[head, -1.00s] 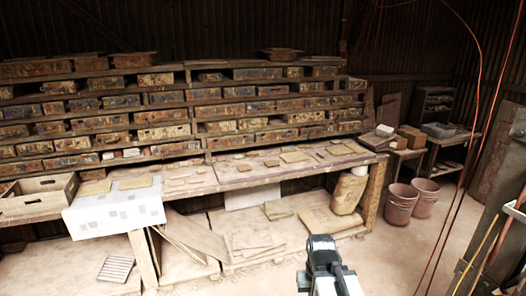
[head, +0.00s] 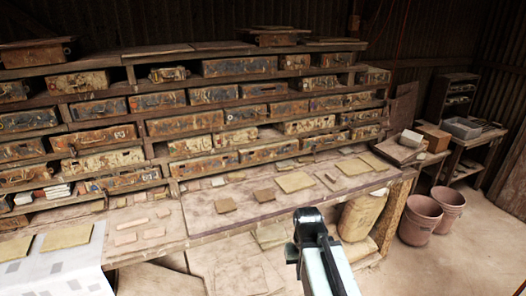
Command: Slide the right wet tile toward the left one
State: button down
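Flat tiles lie on the long wooden workbench (head: 200,222). Two small darker brown tiles lie close together, apart from each other: a left one (head: 225,205) and a right one (head: 264,195). A larger tan tile (head: 295,181) lies to their right, and another (head: 373,161) farther right. Two more tan tiles (head: 66,236) lie at the left end. I cannot tell which tiles are wet. My gripper (head: 309,218) is the dark end of my arm, seen from behind in front of the bench's front edge. Its fingers are not clear, and I see nothing held.
Shelves of worn tile moulds (head: 160,102) rise behind the bench. Two pinkish buckets (head: 420,218) stand on the floor at right. A sack (head: 361,216) sits under the bench. A white speckled cloth (head: 60,275) covers the left front. Floor at lower right is open.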

aim_at(264, 196)
jog(key=u, duration=0.05)
jog(key=i, duration=1.2)
jog(key=z, duration=1.6)
jog(key=i, duration=1.65)
jog(key=u, duration=4.1)
